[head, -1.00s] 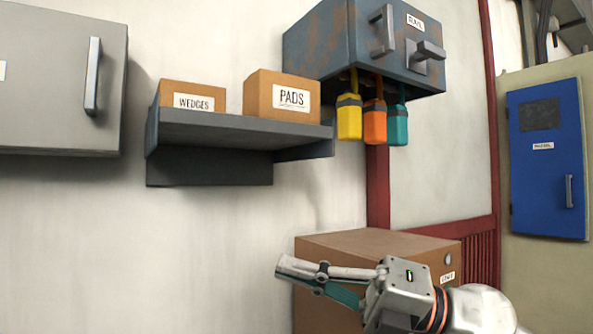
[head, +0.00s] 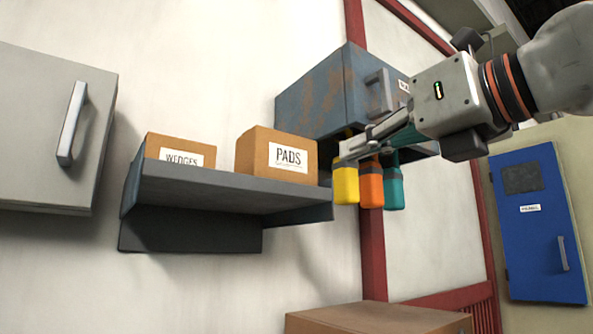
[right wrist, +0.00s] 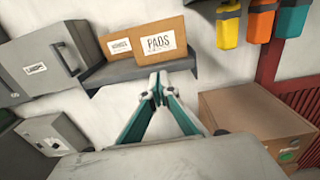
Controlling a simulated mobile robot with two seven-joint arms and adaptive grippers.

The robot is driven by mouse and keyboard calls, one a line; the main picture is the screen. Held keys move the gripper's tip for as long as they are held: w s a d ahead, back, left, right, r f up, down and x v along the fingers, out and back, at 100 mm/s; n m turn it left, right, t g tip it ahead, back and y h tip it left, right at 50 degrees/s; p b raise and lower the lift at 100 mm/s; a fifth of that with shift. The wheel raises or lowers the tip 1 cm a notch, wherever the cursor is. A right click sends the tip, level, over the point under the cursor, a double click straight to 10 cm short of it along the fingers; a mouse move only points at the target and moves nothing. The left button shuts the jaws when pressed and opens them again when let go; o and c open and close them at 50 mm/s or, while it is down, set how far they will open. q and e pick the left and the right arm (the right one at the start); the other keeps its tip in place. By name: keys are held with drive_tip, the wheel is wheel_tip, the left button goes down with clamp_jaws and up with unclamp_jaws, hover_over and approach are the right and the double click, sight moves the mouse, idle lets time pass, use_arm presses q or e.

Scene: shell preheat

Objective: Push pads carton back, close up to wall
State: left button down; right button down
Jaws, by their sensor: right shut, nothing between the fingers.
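The pads carton (head: 277,156) is a brown box with a white PADS label. It stands upright on the right part of a grey wall shelf (head: 226,197), beside the wedges carton (head: 180,151). My right gripper (head: 343,160) is shut and empty, to the right of the pads carton in the head view and apart from it. In the right wrist view its fingertips (right wrist: 155,92) show just below the pads carton (right wrist: 147,47) and the shelf edge. The gap between the carton's back and the wall is hidden. My left gripper is out of view.
A blue-grey cabinet (head: 315,98) hangs right of the shelf. Yellow (head: 346,183), orange (head: 371,185) and teal (head: 393,186) tags hang below it, close to my right gripper. A grey cabinet (head: 40,130) is at left. A large brown box (head: 370,318) stands below.

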drive_tip(key=p, duration=0.3)
approach(291, 170)
drive_tip(key=x, duration=0.5)
drive_tip(key=shift+w+a, duration=0.2)
drive_tip(key=shift+a, duration=0.2)
drive_tip(key=shift+w+a, duration=0.2)
drive_tip(key=shift+w, duration=0.3)
drive_tip(key=shift+w, duration=0.1)
